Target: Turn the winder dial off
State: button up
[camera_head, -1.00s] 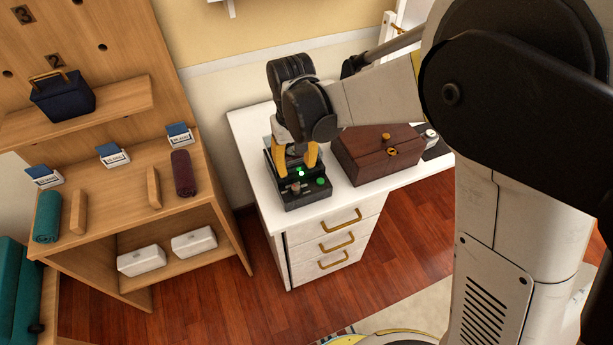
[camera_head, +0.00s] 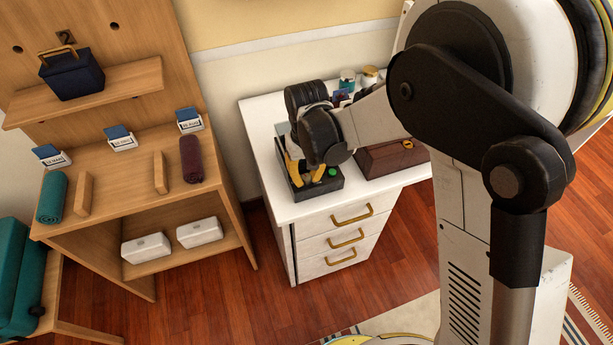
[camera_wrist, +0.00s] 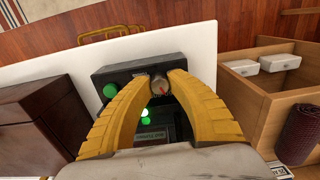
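The winder box (camera_head: 324,184) is a black unit on the white cabinet top, also in the wrist view (camera_wrist: 188,66). Its dial (camera_wrist: 160,84) is a small grey knob with a red mark, near the box's edge in the wrist view. A green button (camera_wrist: 110,90) and lit green lights (camera_wrist: 145,113) with a small display (camera_wrist: 151,134) are beside it. My gripper (camera_wrist: 162,76) has yellow fingers, one tip on each side of the dial. The tips are close to it, but whether they touch it is unclear. In the head view my gripper (camera_head: 307,180) is low over the box and hides the dial.
A dark brown wooden box (camera_head: 380,162) stands right beside the winder, also in the wrist view (camera_wrist: 32,128). Jars (camera_head: 347,78) stand behind my wrist. The wooden shelf unit (camera_head: 150,215) is to the left. The cabinet front has brass drawer handles (camera_head: 347,238).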

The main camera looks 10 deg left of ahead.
grip_shut()
jog(key=shift+n, duration=2.3)
jog(key=o, duration=0.8)
grip_release()
